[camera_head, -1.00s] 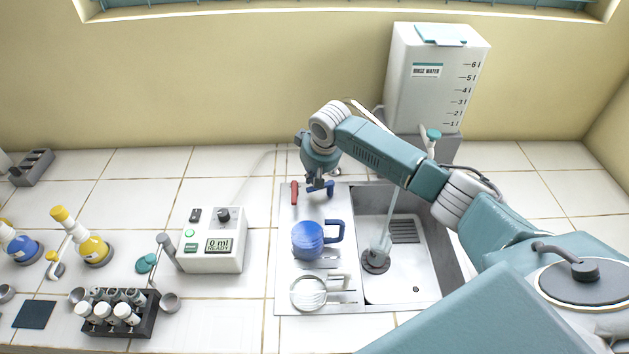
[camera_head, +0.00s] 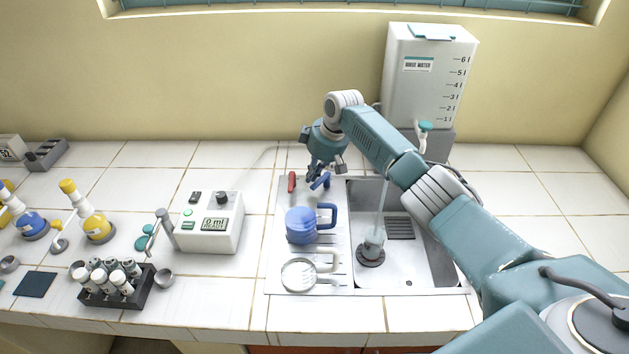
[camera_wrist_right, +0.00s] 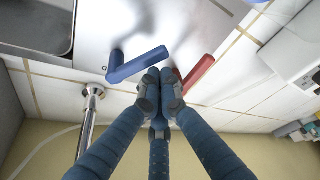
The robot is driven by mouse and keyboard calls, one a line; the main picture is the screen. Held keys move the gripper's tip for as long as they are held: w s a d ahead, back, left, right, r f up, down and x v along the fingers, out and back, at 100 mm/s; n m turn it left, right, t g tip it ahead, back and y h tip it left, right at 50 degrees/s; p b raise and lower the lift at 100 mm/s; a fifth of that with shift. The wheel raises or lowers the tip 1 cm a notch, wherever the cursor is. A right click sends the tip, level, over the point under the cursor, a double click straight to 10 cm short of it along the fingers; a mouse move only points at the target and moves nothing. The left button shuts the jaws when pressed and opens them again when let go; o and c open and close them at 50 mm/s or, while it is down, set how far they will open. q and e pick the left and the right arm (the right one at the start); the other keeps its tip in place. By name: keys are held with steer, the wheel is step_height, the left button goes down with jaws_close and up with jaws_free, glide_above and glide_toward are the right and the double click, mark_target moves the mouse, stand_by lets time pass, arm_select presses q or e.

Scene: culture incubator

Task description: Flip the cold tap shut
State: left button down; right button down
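The cold tap's blue lever (camera_head: 321,181) is at the back left of the sink, and it also shows in the wrist view (camera_wrist_right: 138,65), slanting toward my fingers. The red lever (camera_head: 292,182) stands to its left; in the wrist view it is on the right (camera_wrist_right: 196,75). My right gripper (camera_wrist_right: 160,88) has its fingers together with nothing seen between them. The fingertips are beside the blue lever's end, between the two levers; I cannot tell whether they touch it. A pale stream (camera_head: 382,205) runs down into the sink basin. My left gripper is not in view.
A blue mug (camera_head: 300,226) and a pale mug (camera_head: 298,275) are on the drainboard in front of the levers. A rinse water tank (camera_head: 425,85) stands behind the sink. A white dispenser box (camera_head: 211,222) is to the left.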

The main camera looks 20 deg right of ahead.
steer(key=shift+s+r+p, duration=0.1)
steer(key=shift+s+p, duration=0.05)
steer(key=shift+p, duration=0.45)
steer(key=shift+s+d+f+p, duration=0.2)
steer(key=shift+s+p, duration=0.1)
steer(key=shift+p, duration=0.05)
steer(key=shift+s, duration=0.2)
steer(key=shift+s+d+n, duration=0.2)
steer(key=shift+n, duration=0.2)
steer(key=shift+w+d+f+b, duration=0.15)
steer(key=shift+w+d+b, duration=0.35)
steer(key=shift+b, duration=0.55)
steer(key=shift+w+a, duration=0.15)
steer(key=shift+w, duration=0.05)
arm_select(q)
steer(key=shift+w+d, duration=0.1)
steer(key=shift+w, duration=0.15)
